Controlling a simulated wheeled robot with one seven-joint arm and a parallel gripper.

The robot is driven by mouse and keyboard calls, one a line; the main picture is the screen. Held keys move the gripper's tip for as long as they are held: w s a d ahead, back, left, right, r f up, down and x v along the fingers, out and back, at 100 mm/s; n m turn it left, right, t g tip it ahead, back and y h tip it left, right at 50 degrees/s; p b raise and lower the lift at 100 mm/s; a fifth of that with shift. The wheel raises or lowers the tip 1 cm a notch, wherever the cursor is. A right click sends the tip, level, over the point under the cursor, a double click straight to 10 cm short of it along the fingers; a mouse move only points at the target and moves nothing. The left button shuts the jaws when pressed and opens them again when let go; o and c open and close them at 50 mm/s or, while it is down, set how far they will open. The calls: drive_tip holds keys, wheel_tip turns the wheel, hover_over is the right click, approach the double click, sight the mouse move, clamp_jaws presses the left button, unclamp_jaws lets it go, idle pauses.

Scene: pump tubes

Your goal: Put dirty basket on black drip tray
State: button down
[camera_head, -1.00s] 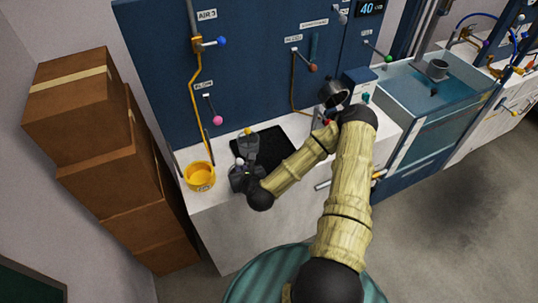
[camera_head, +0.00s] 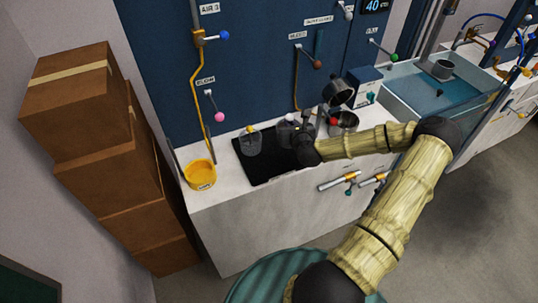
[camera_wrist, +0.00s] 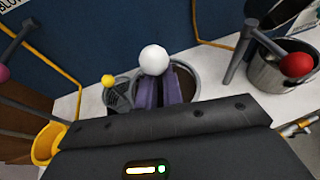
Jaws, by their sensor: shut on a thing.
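The black drip tray (camera_head: 262,172) lies flat on the white counter. My gripper (camera_head: 290,134) is over its right part in the head view. In the wrist view the purple fingers (camera_wrist: 165,92) are shut on the handle of a round basket with a brown inside (camera_wrist: 208,80) and a white ball (camera_wrist: 153,60). I take this to be the dirty basket; my gripper partly hides it, and I cannot tell whether its bottom touches the tray. A grey basket with a yellow ball (camera_head: 249,145) stands at the tray's back left.
A yellow cup (camera_head: 200,175) stands left of the tray. A metal pot with a red ball (camera_wrist: 282,72) is close on the right. A dark tilted cylinder (camera_head: 337,92) is behind it. The blue panel (camera_head: 260,70) with levers rises behind the counter.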

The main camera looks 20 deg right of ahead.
drive_tip(key=shift+f+p, duration=0.7)
drive_tip(key=shift+f, duration=2.45)
drive_tip(key=shift+f, duration=0.1)
wheel_tip(320, 180, down, 3)
drive_tip(key=shift+p, duration=0.5)
drive_tip(key=shift+f, duration=0.25)
drive_tip(key=shift+f, duration=0.2)
drive_tip(key=c, duration=1.5)
unclamp_jaws()
drive_tip(key=shift+c, duration=0.2)
